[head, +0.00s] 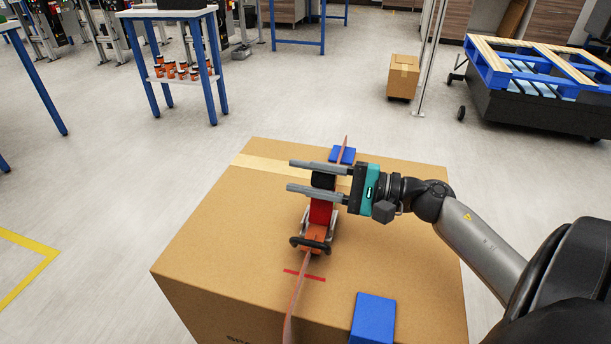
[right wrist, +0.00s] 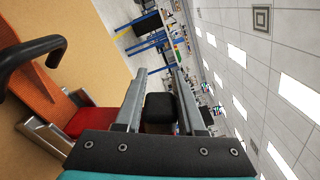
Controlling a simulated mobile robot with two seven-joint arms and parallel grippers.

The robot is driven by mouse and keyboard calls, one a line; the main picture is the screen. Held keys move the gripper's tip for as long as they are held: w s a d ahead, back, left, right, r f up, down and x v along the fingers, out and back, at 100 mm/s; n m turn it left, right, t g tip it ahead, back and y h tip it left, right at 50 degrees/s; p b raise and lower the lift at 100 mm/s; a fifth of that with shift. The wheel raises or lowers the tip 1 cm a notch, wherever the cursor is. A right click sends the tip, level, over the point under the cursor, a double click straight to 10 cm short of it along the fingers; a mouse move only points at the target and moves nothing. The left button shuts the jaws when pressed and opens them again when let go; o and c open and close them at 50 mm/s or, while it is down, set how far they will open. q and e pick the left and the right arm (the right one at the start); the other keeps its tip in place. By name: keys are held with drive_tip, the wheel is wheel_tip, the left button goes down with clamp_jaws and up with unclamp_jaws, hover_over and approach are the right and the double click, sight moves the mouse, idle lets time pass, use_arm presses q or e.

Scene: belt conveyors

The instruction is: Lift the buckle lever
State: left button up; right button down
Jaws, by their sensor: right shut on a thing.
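A ratchet buckle (head: 316,236) with an orange body and a black bar handle lies on a large cardboard box (head: 220,230). Its lever (head: 320,212) is red with a black end, and the red part also shows in the right wrist view (right wrist: 92,122). My right gripper (head: 291,176) reaches in from the right, its two fingers on either side of the black end (right wrist: 160,108). It is shut on that end. An orange strap (head: 297,285) runs through the buckle along the box top. My left gripper is not in view.
Blue blocks lie on the box top, one at the front edge (head: 373,318) and one at the back (head: 342,154). A blue-legged table (head: 170,14) with orange jars, a small carton (head: 404,75) and a cart with a blue pallet (head: 530,70) stand farther off. The floor around the box is clear.

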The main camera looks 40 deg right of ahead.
drive_tip(key=shift+s+a+f, duration=0.1)
drive_tip(key=shift+a+f, duration=0.05)
drive_tip(key=c, duration=0.8)
unclamp_jaws()
drive_tip(key=shift+c, duration=0.2)
drive_tip(key=o, duration=0.3)
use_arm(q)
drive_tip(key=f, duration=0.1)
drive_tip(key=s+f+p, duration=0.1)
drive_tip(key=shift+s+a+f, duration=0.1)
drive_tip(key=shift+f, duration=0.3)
use_arm(e)
drive_tip(key=v, duration=1.5)
drive_tip(key=shift+d, duration=0.25)
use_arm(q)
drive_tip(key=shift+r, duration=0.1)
